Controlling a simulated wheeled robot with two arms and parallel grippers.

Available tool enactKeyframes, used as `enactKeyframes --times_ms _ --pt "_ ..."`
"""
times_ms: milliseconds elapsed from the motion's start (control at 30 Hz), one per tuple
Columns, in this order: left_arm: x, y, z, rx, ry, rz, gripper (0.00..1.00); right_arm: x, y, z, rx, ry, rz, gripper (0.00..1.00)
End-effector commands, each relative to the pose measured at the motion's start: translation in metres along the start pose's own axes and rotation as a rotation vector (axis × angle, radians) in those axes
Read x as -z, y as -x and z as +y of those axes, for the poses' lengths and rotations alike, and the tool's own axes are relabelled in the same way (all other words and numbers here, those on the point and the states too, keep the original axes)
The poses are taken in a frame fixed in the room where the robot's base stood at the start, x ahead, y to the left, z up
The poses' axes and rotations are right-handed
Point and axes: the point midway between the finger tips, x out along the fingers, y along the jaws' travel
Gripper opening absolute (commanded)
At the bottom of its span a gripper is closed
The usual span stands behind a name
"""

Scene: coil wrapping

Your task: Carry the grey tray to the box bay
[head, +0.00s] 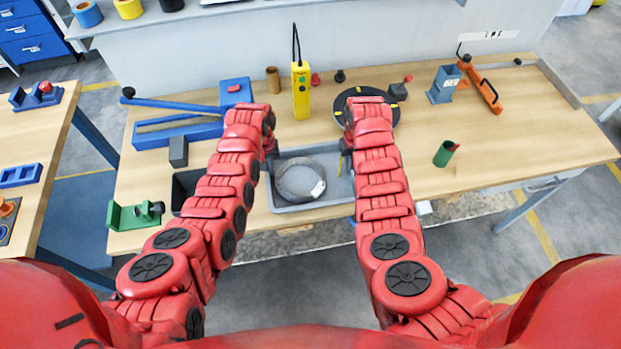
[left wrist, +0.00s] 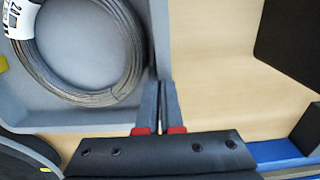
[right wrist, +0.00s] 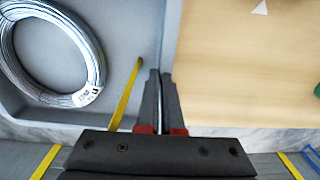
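The grey tray (head: 340,188) is at the front middle of the workbench. A coil of grey wire (head: 281,190) with a white label lies in it, beside a yellow strip (right wrist: 125,95). My left gripper (head: 269,150) is at the tray's left wall; in the left wrist view its fingers (left wrist: 160,100) are closed around that wall. My right gripper (head: 346,148) is at the right wall, with its fingers (right wrist: 160,95) closed around it. I cannot tell whether the tray rests on the bench or is slightly raised. I cannot identify the box bay.
A yellow pendant (head: 300,90) and a black turntable (head: 400,118) stand behind the tray. A blue lever tool (head: 180,130) and green bracket (head: 130,215) are to the left. A green cylinder (head: 444,154) stands right. Bare wood (head: 530,140) lies further right.

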Motion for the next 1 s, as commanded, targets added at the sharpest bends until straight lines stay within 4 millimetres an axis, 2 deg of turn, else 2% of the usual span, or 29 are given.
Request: enactKeyframes --times_ms 467,900,1000 --pt "0.000 0.005 0.000 0.000 0.000 0.000 0.00 -0.001 0.005 0.000 0.000 0.000 -0.002 0.00" --pt "0.000 0.048 0.000 0.000 0.000 0.000 0.00 -0.001 0.048 0.000 0.000 0.000 -0.002 0.00" --pt "0.000 0.052 0.000 0.000 0.000 0.000 0.00 0.000 0.052 0.000 0.000 0.000 -0.001 0.00"
